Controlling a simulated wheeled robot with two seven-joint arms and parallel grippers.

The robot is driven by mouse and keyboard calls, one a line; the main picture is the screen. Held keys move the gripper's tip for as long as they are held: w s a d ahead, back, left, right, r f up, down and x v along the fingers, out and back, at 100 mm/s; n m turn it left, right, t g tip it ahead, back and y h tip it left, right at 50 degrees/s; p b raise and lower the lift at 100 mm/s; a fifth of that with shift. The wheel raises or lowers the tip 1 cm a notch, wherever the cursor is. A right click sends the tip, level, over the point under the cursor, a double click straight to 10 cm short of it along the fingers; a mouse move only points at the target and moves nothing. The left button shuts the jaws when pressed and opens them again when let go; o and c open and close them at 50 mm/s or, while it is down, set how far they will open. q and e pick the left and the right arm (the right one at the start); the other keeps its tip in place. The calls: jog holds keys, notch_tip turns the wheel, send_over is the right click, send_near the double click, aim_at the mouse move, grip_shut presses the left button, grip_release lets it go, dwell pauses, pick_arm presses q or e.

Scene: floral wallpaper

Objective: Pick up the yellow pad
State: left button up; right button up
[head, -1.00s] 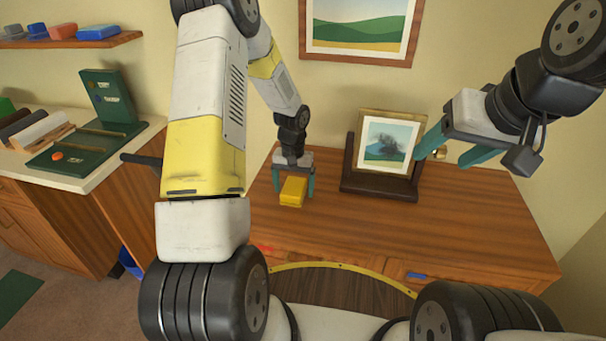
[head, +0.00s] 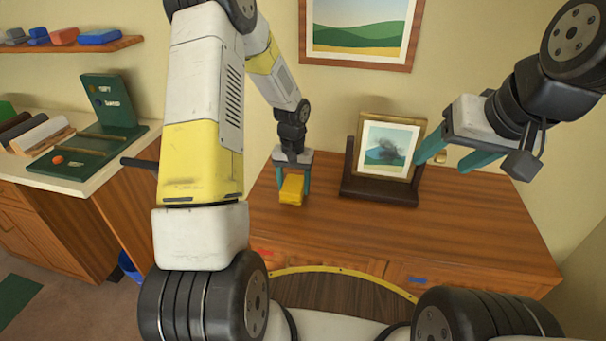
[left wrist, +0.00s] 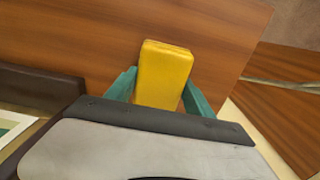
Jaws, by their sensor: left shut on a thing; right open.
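The yellow pad (head: 291,188) is a small block between the teal fingers of my left gripper (head: 292,192), over the left part of the wooden desk. In the left wrist view the yellow pad (left wrist: 163,76) stands out past the fingertips of my left gripper (left wrist: 160,92), which is shut on it. I cannot tell whether the pad still touches the desk. My right gripper (head: 446,160) is open and empty in the air, in front of the right side of the framed picture.
The wooden desk (head: 440,235) has free room at its middle and right. A framed picture (head: 386,147) stands on a dark holder (head: 378,193) at the desk's back. A side counter (head: 100,172) with a green board (head: 110,100) is at the left.

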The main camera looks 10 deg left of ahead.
pick_arm(q)
jog(key=s+d+r, duration=0.1)
jog(key=s, duration=0.6)
jog(key=s+d+r, duration=0.1)
jog(key=s+d, duration=0.1)
jog(key=s, duration=0.6)
jog(key=shift+s+d+r, duration=0.15)
jog(key=shift+s+d, duration=0.15)
